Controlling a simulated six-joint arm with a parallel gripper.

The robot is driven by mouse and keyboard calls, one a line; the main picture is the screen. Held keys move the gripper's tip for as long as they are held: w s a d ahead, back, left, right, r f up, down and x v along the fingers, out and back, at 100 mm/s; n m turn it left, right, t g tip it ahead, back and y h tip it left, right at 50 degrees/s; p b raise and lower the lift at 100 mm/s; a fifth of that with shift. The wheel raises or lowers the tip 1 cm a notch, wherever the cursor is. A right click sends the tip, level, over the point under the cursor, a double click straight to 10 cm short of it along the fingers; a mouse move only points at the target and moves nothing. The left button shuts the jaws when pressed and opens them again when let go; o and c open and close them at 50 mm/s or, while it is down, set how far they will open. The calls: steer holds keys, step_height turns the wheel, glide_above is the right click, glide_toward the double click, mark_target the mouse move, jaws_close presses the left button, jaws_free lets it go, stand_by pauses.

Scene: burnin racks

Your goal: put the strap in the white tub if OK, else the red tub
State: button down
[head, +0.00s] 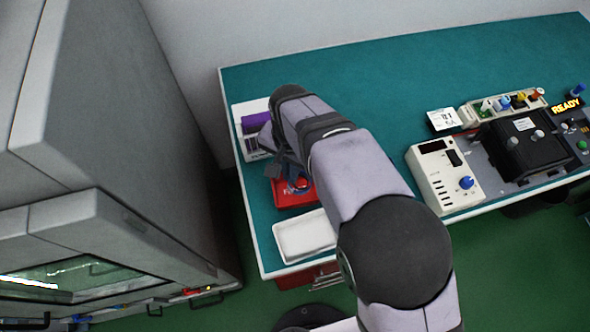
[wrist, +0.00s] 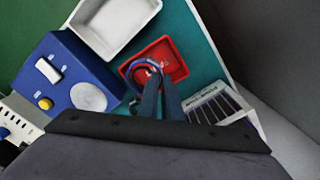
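The strap (wrist: 128,68) is a blue loop, seen in the wrist view at the tips of my gripper (wrist: 158,78). The fingers are close together, and the loop comes out from between their tips. The strap and gripper are over the red tub (wrist: 178,70), which has white lettering on its floor. In the head view my arm covers part of the red tub (head: 284,203). The white tub (head: 290,242) is empty and stands beside the red tub, nearer the bench's front edge. It also shows in the wrist view (wrist: 112,48).
A white rack (head: 240,112) with purple contents stands beyond the red tub. A blue box (wrist: 50,72) with buttons and a round pale pad is near the tubs. A tester (head: 445,180) and a lit READY display (head: 567,105) stand at the right.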

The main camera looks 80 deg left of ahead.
steer(key=shift+f+b, duration=1.65)
steer(key=shift+f, duration=0.8)
steer(key=c, duration=1.9)
jaws_free()
steer(key=shift+o, duration=0.2)
steer(key=shift+r, duration=0.2)
step_height(320, 180, up, 7)
steer(key=b, duration=0.2)
